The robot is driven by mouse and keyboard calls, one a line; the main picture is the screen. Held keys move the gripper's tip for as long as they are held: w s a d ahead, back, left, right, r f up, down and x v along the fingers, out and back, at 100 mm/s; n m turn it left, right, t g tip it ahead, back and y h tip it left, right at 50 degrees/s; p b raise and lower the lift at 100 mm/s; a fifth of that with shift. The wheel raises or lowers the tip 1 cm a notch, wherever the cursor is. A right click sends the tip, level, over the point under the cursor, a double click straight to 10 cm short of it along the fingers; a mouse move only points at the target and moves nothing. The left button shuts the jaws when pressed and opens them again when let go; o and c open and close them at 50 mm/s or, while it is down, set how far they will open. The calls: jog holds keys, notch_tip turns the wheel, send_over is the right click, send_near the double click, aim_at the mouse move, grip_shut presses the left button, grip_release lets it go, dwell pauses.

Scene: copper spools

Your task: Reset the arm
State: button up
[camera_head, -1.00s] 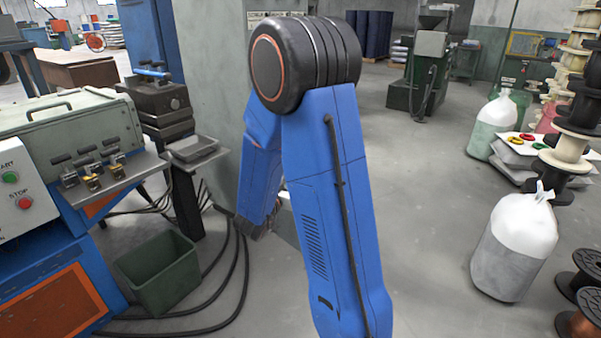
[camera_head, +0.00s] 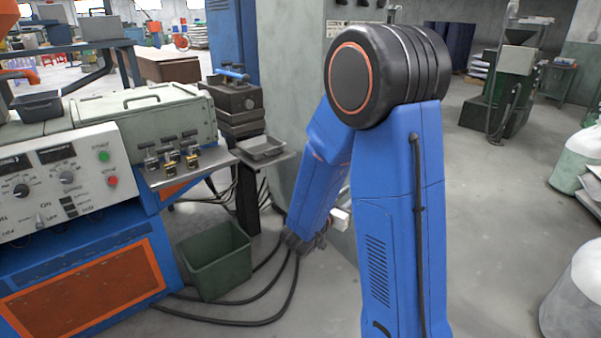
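My blue arm stands in the middle right of the head view, with its black round elbow joint at the top. The forearm folds down behind and left of the upper link. My gripper (camera_head: 305,242) is at the forearm's low end, a small dark shape partly in shadow. A small white block shows beside it, partly hidden by the upper link. The fingers are too small and dark to tell open from shut. No held object can be made out.
A control machine (camera_head: 75,185) with knobs and buttons fills the left. A green bin (camera_head: 215,262) stands on the floor, with black cables (camera_head: 245,321) beside it. A grey pillar (camera_head: 290,80) rises behind the arm. White bags (camera_head: 578,300) stand right; floor between is clear.

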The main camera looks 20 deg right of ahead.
jog(key=shift+w, duration=0.1)
jog(key=w+a+r+n+t+y, duration=0.3)
jog(key=w+a+t+y, duration=0.2)
jog(key=a+y, duration=0.35)
jog(key=s+a+r+n+y, duration=0.2)
jog(key=a+n+y, duration=0.1)
jog(key=a, duration=0.2)
jog(key=s+a+r+n+y, duration=0.1)
jog(key=s+a+n+y, duration=0.1)
jog(key=s+a+y, duration=0.3)
jog(key=s+a+n+g, duration=0.1)
jog(key=s+n+g, duration=0.3)
jog(key=s, duration=2.1)
jog(key=g, duration=0.4)
jog(key=shift+s+a+f+n, duration=0.2)
jog(key=shift+s+f+n, duration=0.15)
jog(key=shift+f+n, duration=0.05)
jog(key=shift+d, duration=0.1)
